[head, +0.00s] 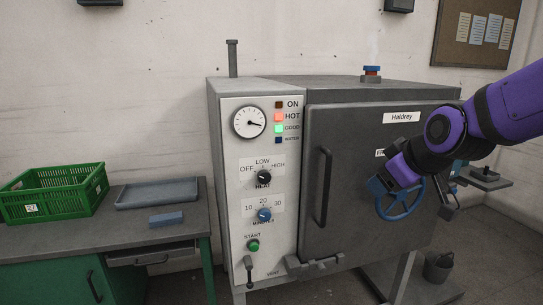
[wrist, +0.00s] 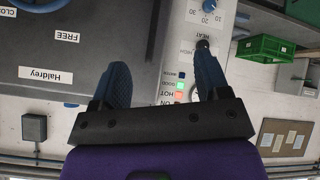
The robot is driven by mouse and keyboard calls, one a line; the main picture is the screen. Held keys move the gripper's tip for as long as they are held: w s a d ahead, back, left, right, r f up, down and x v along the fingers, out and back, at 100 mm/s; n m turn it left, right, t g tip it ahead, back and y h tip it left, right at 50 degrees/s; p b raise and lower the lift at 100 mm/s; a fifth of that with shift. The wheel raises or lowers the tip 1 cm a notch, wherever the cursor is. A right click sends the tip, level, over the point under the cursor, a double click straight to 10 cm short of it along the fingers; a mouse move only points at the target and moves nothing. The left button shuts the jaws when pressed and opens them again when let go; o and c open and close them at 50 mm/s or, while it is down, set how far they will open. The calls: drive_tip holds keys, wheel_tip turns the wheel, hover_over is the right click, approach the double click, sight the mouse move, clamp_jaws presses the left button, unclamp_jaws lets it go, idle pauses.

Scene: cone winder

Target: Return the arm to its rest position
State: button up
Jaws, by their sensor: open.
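My arm (head: 505,105), purple and black, reaches in from the right in the head view. My gripper (head: 378,186) hangs in front of the grey machine's door (head: 345,200), close to the blue handwheel (head: 403,204). In the head view I cannot tell whether it touches the wheel. In the wrist view my gripper (wrist: 162,60) shows two blue fingers spread wide apart with nothing between them. The wrist picture is upside down and looks past the door and control panel (wrist: 185,55).
The machine's door handle (head: 323,188) and vent lever (head: 249,270) stick out in front. The panel's red HOT and green lamps are lit. A green crate (head: 55,192), a grey tray (head: 157,194) and a blue block (head: 166,220) sit on the left bench. A bucket (head: 438,266) stands at right.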

drive_tip(key=s+d+r+m+g+h, duration=0.1)
drive_tip(key=s+d+r+m, duration=0.1)
drive_tip(key=s, duration=0.8)
drive_tip(key=s+d+r+m+g+h, duration=0.1)
drive_tip(key=s+d+m, duration=0.3)
drive_tip(key=s, duration=0.7)
drive_tip(key=shift+d+r+m+g, duration=0.4)
drive_tip(key=shift+m+g, duration=0.3)
drive_tip(key=shift+m, duration=0.2)
drive_tip(key=shift+w, duration=0.1)
drive_tip(key=shift+c, duration=0.4)
